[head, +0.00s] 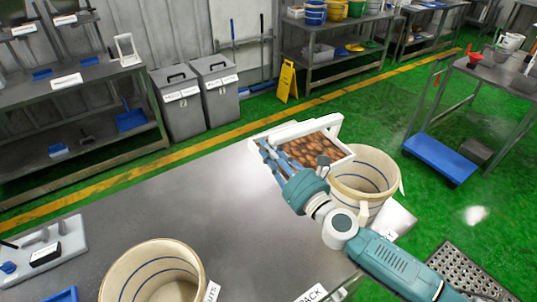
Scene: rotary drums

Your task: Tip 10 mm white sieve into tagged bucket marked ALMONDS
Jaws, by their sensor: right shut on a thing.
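My right gripper (272,158) is shut on the near left side of the white sieve (340,124). The sieve holds a layer of brown almonds (308,150). It is held above the table, looks slightly tilted, and overlaps the rim of a cream bucket (362,170) with blue lines. My arm hides part of that bucket, and I cannot read a tag on it. A second cream bucket (152,272) stands at the lower left; its tag (212,292) shows only letters like "UTS". My left gripper is out of view.
The steel table (235,240) is bare between the buckets. A pale board with tools (42,250) lies at its left. Two grey bins (200,97), a yellow floor sign (287,80) and a blue-decked cart (440,158) stand beyond.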

